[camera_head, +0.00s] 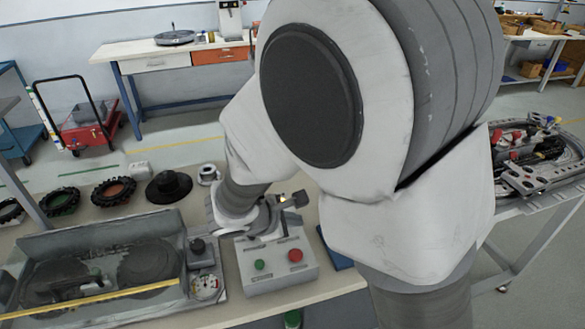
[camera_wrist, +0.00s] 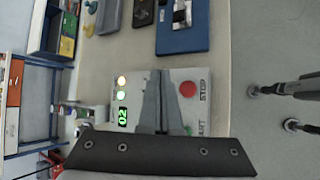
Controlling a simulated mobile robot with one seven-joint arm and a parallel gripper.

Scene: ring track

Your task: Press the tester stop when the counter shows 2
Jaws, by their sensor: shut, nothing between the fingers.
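The tester control box (camera_head: 262,284) stands on the bench with a red button (camera_head: 295,255) and a green button (camera_head: 259,265). In the wrist view the red stop button (camera_wrist: 187,90) is beside the label STOP, right of my fingers. The green start button (camera_wrist: 188,130) is partly hidden behind my gripper. The counter display (camera_wrist: 122,116) is lit green and, seen sideways, appears to read 02. Two lamps (camera_wrist: 121,88) beside it are lit. My gripper (camera_wrist: 158,73) is shut and empty, over the box between display and stop button; I see no contact with the red button.
A grey tester bed (camera_head: 100,270) with a yellow ruler adjoins the box at left. Several wheels (camera_head: 114,190) and a black hat-shaped part (camera_head: 169,186) lie behind. A blue tray (camera_wrist: 182,25) lies beyond the box. The ring track (camera_head: 540,160) is at right.

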